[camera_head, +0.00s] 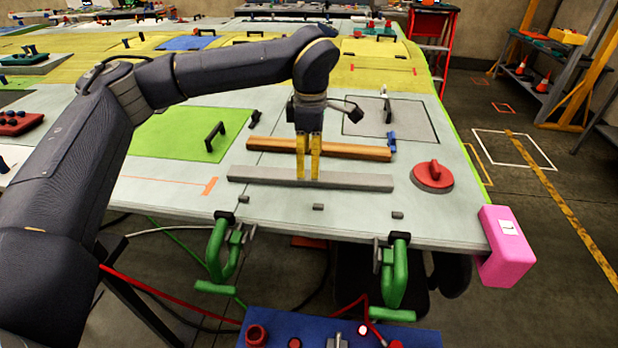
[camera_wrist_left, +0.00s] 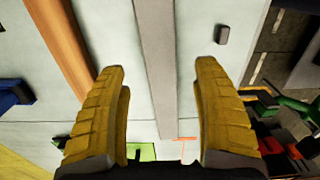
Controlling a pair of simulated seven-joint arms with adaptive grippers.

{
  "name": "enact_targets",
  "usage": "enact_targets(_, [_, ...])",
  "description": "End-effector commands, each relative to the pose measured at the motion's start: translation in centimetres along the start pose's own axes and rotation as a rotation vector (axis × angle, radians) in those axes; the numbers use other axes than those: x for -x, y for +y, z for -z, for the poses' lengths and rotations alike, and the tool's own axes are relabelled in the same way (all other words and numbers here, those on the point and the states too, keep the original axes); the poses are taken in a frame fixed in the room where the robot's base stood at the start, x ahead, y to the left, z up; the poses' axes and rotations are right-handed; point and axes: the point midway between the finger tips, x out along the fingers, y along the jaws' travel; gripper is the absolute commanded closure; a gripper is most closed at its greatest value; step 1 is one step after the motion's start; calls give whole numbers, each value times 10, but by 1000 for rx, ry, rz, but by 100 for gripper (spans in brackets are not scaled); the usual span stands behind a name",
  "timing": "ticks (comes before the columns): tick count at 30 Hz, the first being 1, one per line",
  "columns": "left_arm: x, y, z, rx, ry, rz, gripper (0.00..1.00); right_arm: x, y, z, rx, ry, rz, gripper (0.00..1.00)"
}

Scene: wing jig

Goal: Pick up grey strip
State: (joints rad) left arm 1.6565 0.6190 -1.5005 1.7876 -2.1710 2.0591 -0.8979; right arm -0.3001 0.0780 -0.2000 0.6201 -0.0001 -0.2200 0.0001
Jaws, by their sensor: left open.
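The grey strip (camera_head: 345,182) lies flat on the pale work table, running left to right near the front edge. My left gripper (camera_head: 308,178) points straight down over the middle of the strip with its yellow fingers. In the left wrist view the open fingers (camera_wrist_left: 160,110) stand on either side of the grey strip (camera_wrist_left: 158,60), with a gap on each side and nothing held. Whether the fingertips touch the table cannot be told. My right gripper is not in view.
An orange-brown bar (camera_head: 350,151) lies just behind the strip. A red round handled piece (camera_head: 432,177) sits to the right. Green clamps (camera_head: 394,275) grip the front edge, and a pink block (camera_head: 505,245) covers the corner. A green panel (camera_head: 180,135) lies left.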

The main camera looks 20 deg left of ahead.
Motion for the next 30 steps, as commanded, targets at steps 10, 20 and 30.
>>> enact_targets(10, [-39, -1, 3, 0, 0, 3, 33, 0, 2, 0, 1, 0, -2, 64])
enact_targets(20, [-49, -1, 3, 0, 0, 0, 33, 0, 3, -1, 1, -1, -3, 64])
enact_targets(30, [-49, -1, 3, 1, 0, 0, 58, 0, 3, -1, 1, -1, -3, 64])
